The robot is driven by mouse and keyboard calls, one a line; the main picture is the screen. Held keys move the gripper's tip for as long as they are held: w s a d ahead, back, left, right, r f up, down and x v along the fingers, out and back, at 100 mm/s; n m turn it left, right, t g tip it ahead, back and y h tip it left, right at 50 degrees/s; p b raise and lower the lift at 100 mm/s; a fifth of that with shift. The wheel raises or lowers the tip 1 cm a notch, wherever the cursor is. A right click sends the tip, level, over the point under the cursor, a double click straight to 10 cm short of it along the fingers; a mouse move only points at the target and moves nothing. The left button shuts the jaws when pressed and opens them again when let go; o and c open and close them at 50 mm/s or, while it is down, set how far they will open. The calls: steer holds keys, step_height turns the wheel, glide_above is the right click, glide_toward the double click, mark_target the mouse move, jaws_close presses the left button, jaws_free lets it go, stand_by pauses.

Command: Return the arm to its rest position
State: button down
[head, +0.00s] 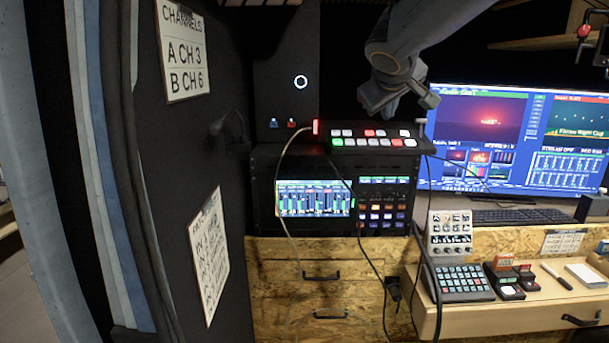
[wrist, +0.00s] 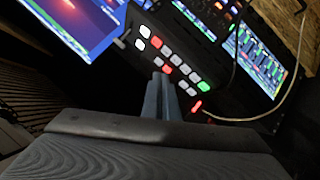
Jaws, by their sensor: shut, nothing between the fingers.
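My gripper (head: 378,104) hangs from the top of the head view, just above the switcher panel (head: 345,143) with its rows of lit white, red and green buttons. In the wrist view my gripper (wrist: 159,80) has its fingers together with nothing between them. The fingertips there overlap the lower edge of the switcher panel (wrist: 183,62); I cannot tell whether they touch it. My arm (head: 400,45) reaches down from the top right of the head view.
A large monitor (head: 480,120) stands right of the panel. A rack with a lit mixer screen (head: 315,198) is below it. Cables (head: 385,225) hang in front of the wooden drawers (head: 320,290). A desk at the right holds a button pad (head: 462,283).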

steer(key=s+f+m+g+y, duration=0.1)
steer(key=s+f+g, duration=0.4)
steer(key=s+f, duration=0.9)
steer(key=s+f+m+g+y, duration=0.2)
steer(key=s+f+m+g, duration=0.2)
steer(key=s+f, duration=1.1)
step_height(320, 180, down, 7)
steer(key=shift+s+d+r+g, duration=0.1)
steer(key=shift+s+d+g, duration=0.15)
steer(key=shift+g, duration=0.55)
